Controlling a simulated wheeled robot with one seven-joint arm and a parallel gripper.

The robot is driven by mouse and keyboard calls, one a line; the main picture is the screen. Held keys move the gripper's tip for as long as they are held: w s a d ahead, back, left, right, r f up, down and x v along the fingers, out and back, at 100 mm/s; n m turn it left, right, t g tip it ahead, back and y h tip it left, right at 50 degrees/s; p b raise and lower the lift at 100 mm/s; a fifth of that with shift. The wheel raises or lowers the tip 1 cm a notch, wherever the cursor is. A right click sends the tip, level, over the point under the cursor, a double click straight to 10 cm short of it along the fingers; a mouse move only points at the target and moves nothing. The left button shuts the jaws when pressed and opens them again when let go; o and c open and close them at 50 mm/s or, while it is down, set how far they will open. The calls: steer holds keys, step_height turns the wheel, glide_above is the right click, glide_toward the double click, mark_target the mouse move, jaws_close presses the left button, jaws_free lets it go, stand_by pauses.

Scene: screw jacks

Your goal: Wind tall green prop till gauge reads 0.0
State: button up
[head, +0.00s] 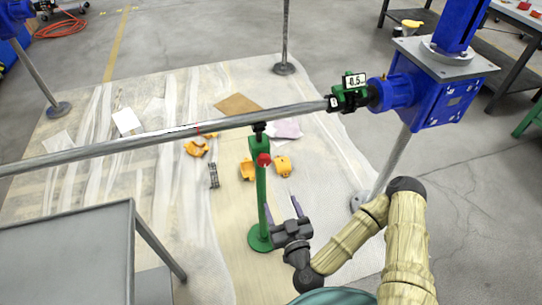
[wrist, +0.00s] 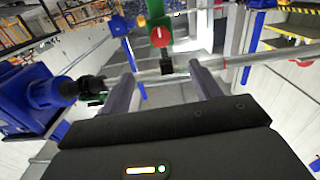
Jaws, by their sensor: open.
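The tall green prop (head: 261,195) stands upright on a round green base, its dark head under the long grey pipe (head: 200,128). A red knob (head: 264,160) is on its upper part. In the wrist view the prop (wrist: 155,12), red knob (wrist: 160,36) and pipe (wrist: 240,62) show beyond the fingers. The gauge (head: 355,80) on the green clamp at the pipe's right end seems to read 8.5; its digits are small. My gripper (head: 281,204) is open and empty, below the knob and near the post; I cannot tell whether it touches.
A blue gearbox (head: 428,88) on a grey leg stands at the right end of the pipe. Yellow pieces (head: 283,166) and a white sheet (head: 127,121) lie on the floor covering. A grey table (head: 70,250) stands at the lower left.

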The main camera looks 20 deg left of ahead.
steer(key=shift+s+n, duration=0.1)
steer(key=shift+n, duration=0.9)
steer(key=shift+f, duration=0.15)
steer(key=b, duration=1)
glide_toward(265, 163)
steer(key=b+x, duration=0.2)
steer(key=x, duration=0.7)
steer(key=shift+w+a, duration=0.2)
steer(key=shift+w, duration=0.1)
steer(key=c, duration=1)
